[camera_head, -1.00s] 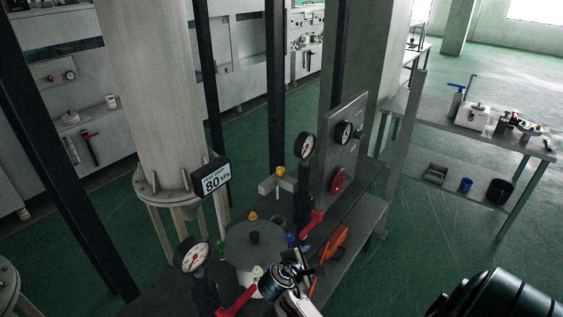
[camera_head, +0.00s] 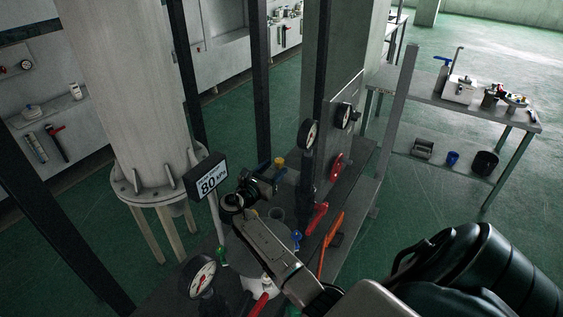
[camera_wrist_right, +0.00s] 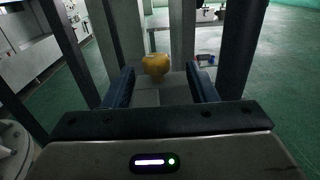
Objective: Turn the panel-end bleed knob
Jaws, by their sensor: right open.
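A red round knob (camera_head: 336,166) is on the upright panel (camera_head: 352,98). My left gripper is not in view.
A display reading 80 kPa (camera_head: 207,180) stands close left of my gripper. Gauges (camera_head: 308,134) and (camera_head: 202,276) rise from the bench fittings. Dark posts and a thick column (camera_head: 120,90) stand behind.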

